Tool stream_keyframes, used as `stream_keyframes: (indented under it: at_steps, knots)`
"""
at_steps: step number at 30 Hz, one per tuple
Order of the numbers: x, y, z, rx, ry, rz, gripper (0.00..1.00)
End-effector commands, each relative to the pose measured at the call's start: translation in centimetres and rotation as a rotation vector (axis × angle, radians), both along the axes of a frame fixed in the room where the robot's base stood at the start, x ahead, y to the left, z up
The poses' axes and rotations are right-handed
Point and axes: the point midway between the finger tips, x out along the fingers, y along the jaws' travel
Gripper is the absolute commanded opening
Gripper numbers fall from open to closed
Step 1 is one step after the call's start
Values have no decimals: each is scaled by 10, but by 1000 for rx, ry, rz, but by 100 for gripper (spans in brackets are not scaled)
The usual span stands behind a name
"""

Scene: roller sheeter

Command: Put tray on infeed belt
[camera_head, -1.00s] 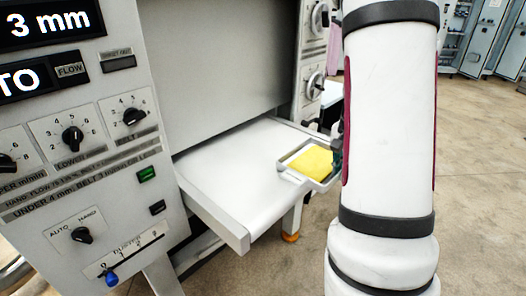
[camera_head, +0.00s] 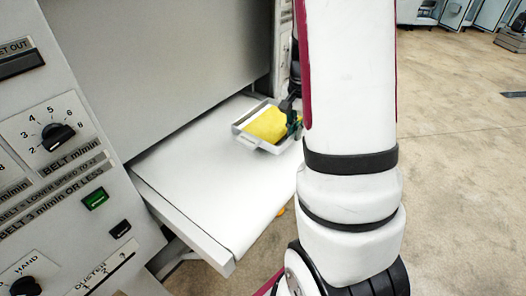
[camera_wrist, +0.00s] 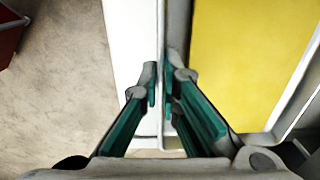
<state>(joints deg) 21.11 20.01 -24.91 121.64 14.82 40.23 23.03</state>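The tray (camera_head: 240,136) is a light shallow metal tray with a yellow slab (camera_head: 267,125) in it. In the head view it appears over the far right part of the white infeed belt (camera_head: 205,165); I cannot tell whether it touches the belt. My gripper (camera_head: 292,112) is at the tray's right side, partly hidden by my arm. In the wrist view the green-padded fingers (camera_wrist: 163,90) stand close on both sides of the tray's thin wall (camera_wrist: 180,30), shut on it. The yellow slab (camera_wrist: 235,60) lies to the right of the wall, and the white belt shows to the left (camera_wrist: 130,45).
The machine's control panel (camera_head: 60,150) with knobs and a green button stands at the left. A grey housing (camera_head: 160,60) rises behind the belt. The front part of the belt is clear. Open floor (camera_head: 460,170) lies to the right.

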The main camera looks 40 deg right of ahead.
Motion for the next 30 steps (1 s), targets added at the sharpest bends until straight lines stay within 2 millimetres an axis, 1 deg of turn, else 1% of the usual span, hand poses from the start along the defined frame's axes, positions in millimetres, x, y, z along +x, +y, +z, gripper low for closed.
stream_keyframes:
  at_steps: [1, 6, 9, 12, 15, 19, 27, 30]
  knots:
    - [1, 13, 1, 1, 0, 5, 0]
    - [9, 53, -2, 1, 0, 6, 0]
    - [13, 72, -4, 0, -1, 5, 0]
    - [17, 87, -7, -1, -1, 3, 0]
    - [18, 95, -8, -1, -1, 2, 0]
    - [19, 98, -12, -1, 0, -1, 0]
    - [19, 97, -42, 0, 0, -2, 0]
    - [20, 97, -45, -1, -2, -2, 0]
